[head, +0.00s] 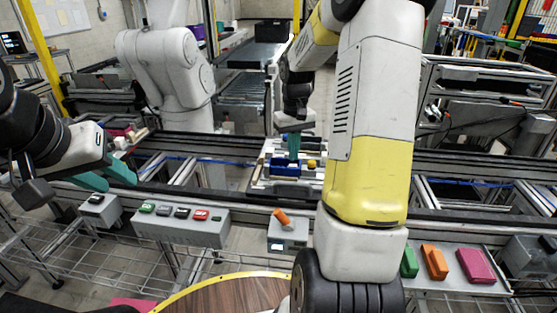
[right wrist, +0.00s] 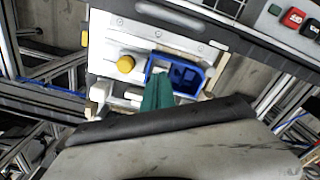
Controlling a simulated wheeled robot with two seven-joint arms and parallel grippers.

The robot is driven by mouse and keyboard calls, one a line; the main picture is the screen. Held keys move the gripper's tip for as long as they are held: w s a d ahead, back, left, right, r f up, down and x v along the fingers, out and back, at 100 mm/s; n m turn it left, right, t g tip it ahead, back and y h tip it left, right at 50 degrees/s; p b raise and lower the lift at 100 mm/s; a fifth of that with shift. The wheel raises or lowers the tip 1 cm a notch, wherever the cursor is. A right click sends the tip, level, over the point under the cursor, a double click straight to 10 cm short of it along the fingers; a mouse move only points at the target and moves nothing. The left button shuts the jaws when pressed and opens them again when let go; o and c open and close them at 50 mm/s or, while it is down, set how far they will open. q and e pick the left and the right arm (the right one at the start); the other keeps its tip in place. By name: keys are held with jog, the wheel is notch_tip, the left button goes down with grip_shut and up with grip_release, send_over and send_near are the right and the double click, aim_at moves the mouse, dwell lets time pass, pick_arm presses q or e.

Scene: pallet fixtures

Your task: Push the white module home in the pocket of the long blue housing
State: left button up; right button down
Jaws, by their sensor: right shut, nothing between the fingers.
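The long blue housing (head: 287,171) sits on the pallet fixture in the middle of the head view. It also shows in the right wrist view (right wrist: 207,72), with dark blue recesses open at its right part. My right gripper (head: 293,150) points down at the housing, its teal fingers together and empty. In the right wrist view its fingertips (right wrist: 158,88) are over the left end of the housing. A small white patch beside the tips may be the white module (right wrist: 162,68); the fingers cover most of it, so its seating cannot be told. My left gripper (head: 107,177) is open and empty, far left.
The pallet plate (right wrist: 150,43) carries a yellow knob (right wrist: 125,64) left of the housing, and white and wooden blocks near its edges. Conveyor rails run across behind and in front. A button box (head: 180,226) stands at the front left.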

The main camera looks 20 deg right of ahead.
aim_at(293, 165)
jog(key=shift+r, duration=2.6)
jog(key=s+a+r+t+y, duration=0.1)
jog(key=s+a+r+t, duration=0.2)
jog(key=s, duration=0.8)
jog(key=s+a+r+t+y, duration=0.1)
jog(key=s+a+r+t, duration=0.2)
jog(key=s+a+r, duration=0.4)
jog(key=s+a, duration=0.2)
jog(key=s, duration=0.2)
jog(key=shift+s+a+r, duration=0.15)
jog(key=shift+a, duration=0.05)
